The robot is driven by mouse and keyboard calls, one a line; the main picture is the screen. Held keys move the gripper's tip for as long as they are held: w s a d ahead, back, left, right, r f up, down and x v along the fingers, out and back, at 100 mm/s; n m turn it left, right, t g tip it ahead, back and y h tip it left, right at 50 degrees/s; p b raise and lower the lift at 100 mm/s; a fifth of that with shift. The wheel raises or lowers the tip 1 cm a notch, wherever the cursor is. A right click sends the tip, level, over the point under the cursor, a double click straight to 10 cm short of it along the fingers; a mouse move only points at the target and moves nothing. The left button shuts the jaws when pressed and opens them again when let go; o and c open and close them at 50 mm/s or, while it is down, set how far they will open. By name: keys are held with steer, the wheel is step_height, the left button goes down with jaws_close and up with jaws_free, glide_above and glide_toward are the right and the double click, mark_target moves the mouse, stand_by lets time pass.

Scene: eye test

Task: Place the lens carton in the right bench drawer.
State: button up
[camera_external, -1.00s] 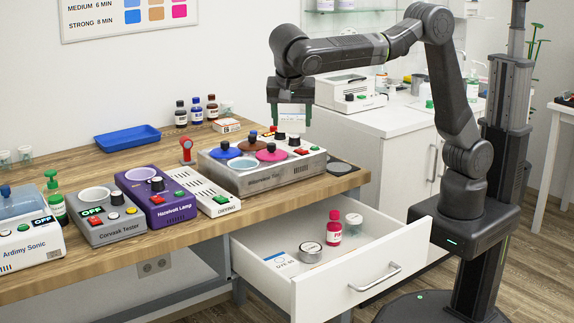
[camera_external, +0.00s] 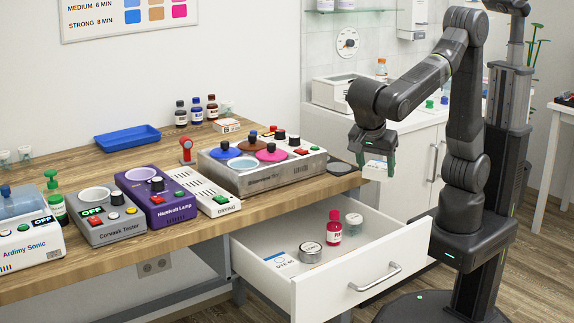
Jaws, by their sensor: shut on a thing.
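A small white carton (camera_external: 376,169), which looks like the lens carton, is held between the green-tipped fingers of my gripper (camera_external: 377,167). My gripper points down and is shut on it, in the air just right of the bench's right end and above the back right of the open drawer. The right bench drawer (camera_external: 411,258) is white and pulled out under the bench. Inside it are a red bottle (camera_external: 334,229), a grey-lidded round tin (camera_external: 310,253), a pale greenish jar (camera_external: 354,224) and a flat printed card (camera_external: 280,259).
On the wooden bench stand a machine with coloured lids (camera_external: 262,165), a white drying unit (camera_external: 203,193) and a small orange-and-white box (camera_external: 227,125). A white cabinet (camera_external: 408,160) stands behind my gripper.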

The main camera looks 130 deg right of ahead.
step_height(320, 180, down, 22)
steer(key=shift+f+b, duration=0.1)
steer(key=shift+b, duration=0.45)
steer(key=shift+f, duration=0.15)
steer(key=o, duration=1)
steer(key=p+v, duration=0.1)
steer(key=v, duration=1.1)
steer(key=shift+w+r, duration=0.1)
steer(key=shift+r, duration=0.15)
